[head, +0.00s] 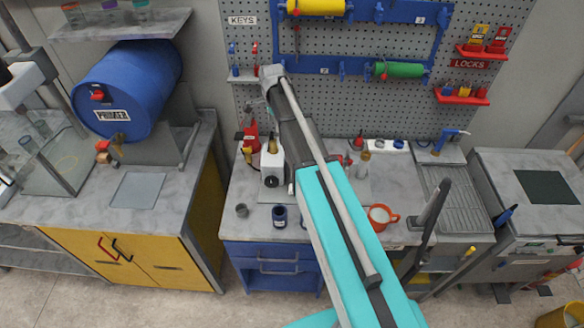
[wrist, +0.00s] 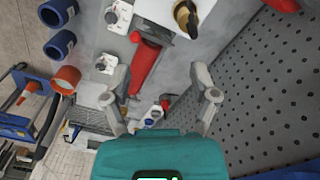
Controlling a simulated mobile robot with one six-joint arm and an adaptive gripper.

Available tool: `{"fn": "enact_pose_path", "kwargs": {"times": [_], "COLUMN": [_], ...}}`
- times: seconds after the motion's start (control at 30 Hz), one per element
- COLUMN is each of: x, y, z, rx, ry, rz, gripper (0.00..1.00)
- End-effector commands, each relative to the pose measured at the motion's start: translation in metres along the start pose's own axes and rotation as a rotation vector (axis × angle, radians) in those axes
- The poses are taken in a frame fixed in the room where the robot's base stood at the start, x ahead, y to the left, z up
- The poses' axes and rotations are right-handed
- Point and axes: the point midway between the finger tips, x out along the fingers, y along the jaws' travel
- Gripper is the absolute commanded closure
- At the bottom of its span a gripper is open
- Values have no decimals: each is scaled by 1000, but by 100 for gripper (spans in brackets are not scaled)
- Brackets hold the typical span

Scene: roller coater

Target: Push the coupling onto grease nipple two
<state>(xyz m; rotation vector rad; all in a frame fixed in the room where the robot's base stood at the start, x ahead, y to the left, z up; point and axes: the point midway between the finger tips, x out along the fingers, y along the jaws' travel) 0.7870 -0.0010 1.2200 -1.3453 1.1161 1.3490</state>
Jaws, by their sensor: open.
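In the wrist view my gripper (wrist: 158,82) is open, its two grey fingers spread wide with nothing between the tips. Beyond them a red cylindrical tool (wrist: 144,70) lies nearer the left finger. Two pale blocks with small round fittings, an upper one (wrist: 118,17) and a lower one (wrist: 105,63), are left of the red tool; they look like nipple mounts, but I cannot read any number. I cannot single out the coupling for certain. A brass fitting (wrist: 186,17) is above.
A white unit (head: 272,169) stands on the middle bench left of my arm. An orange mug (head: 382,217) stands right of the arm. A perforated board (head: 330,105) rises behind.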

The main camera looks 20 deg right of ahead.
Motion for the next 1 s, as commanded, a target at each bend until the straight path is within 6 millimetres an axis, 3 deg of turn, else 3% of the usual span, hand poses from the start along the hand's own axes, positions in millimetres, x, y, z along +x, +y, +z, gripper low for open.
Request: {"fn": "enact_pose_path", "kwargs": {"times": [0.03, 0.7, 0.83, 1.0], "x": [0, 0, 1, 1], "y": [19, 204, 228, 243], "z": [4, 39, 43, 46], "rx": [-61, -1099, -1252, -1361], "ry": [0, 2, 2, 3], "rz": [0, -1, -1, 0], "gripper": [24, 24, 24, 24]}}
